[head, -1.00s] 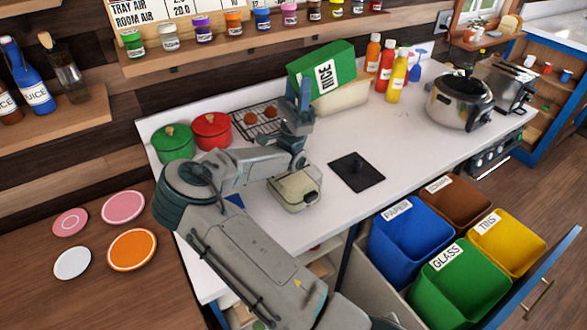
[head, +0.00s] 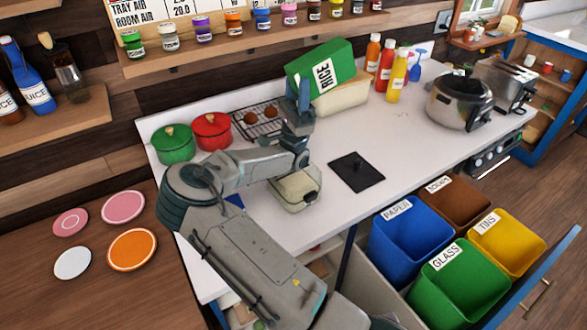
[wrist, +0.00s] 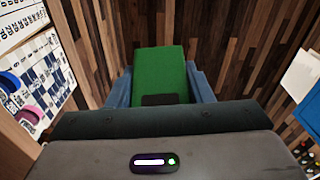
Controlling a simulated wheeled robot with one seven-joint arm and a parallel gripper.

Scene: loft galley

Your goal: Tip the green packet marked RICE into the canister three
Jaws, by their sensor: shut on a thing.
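The green packet marked RICE (head: 310,60) is held in my gripper (head: 299,92) above the back of the white counter. It lies tilted, its label facing the head camera. In the wrist view the packet (wrist: 160,68) sits between the two blue fingers, which are shut on it. A cream, open-looking container (head: 345,98) stands just below and behind the packet, its left part hidden. I cannot read a number on either, so I cannot tell which is canister three. No falling rice shows.
Red (head: 211,131) and green (head: 174,143) pots and a wire rack (head: 257,121) stand left of my gripper. Several sauce bottles (head: 386,67) stand close right of the packet. A black square plate (head: 357,172) lies on the counter. A steel cooker (head: 460,102) is further right.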

